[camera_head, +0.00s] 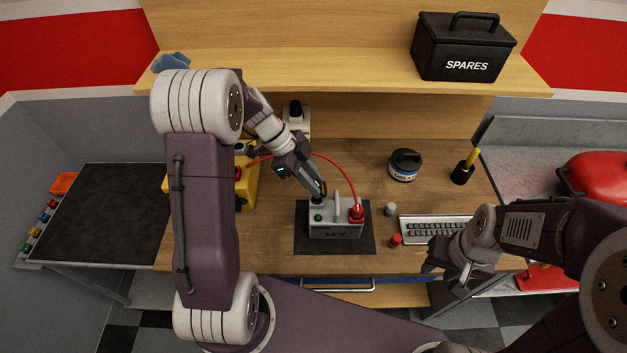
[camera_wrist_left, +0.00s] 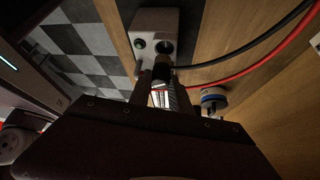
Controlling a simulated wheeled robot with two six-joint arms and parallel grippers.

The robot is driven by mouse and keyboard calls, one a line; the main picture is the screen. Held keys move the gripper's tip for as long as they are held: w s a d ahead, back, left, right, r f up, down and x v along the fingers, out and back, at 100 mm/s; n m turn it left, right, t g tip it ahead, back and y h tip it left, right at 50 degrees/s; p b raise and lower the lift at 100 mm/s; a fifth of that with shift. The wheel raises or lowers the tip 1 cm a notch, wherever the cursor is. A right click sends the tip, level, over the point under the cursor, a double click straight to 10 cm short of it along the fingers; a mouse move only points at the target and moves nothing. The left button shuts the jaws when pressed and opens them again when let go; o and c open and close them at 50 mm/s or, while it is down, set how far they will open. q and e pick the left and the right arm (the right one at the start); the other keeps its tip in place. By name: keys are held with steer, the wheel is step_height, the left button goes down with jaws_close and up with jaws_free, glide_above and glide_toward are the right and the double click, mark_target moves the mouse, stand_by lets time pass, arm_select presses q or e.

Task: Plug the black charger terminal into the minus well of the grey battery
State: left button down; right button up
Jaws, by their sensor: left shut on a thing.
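The grey battery (camera_head: 335,231) stands on a black mat, with a red terminal (camera_head: 356,213) seated at its right end. It also shows in the wrist view (camera_wrist_left: 150,22), with a dark round well on its top. My left gripper (camera_head: 316,192) is shut on the black charger terminal (camera_wrist_left: 165,58), low over the battery's left end. The terminal's tip is close to the dark well; I cannot tell whether it has entered. The fingers partly hide it. My right gripper (camera_head: 447,275) is empty and appears open near the table's front edge.
A yellow charger (camera_head: 250,186) is partly behind my left arm; the red cable arcs from it to the battery.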

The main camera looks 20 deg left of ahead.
arm_select(q)
steer(key=shift+f, duration=0.55)
arm_select(e)
steer(key=shift+f, duration=0.6)
arm_select(q)
steer(key=shift+b, duration=0.3)
arm_select(e)
steer(key=shift+f, duration=0.15)
steer(key=shift+f, duration=0.2)
arm_select(q)
steer(key=shift+b, duration=0.35)
arm_select(e)
steer(key=shift+f, duration=0.15)
steer(key=shift+f, duration=0.15)
arm_select(q)
steer(key=shift+b, duration=0.45)
arm_select(e)
steer(key=shift+f, duration=0.3)
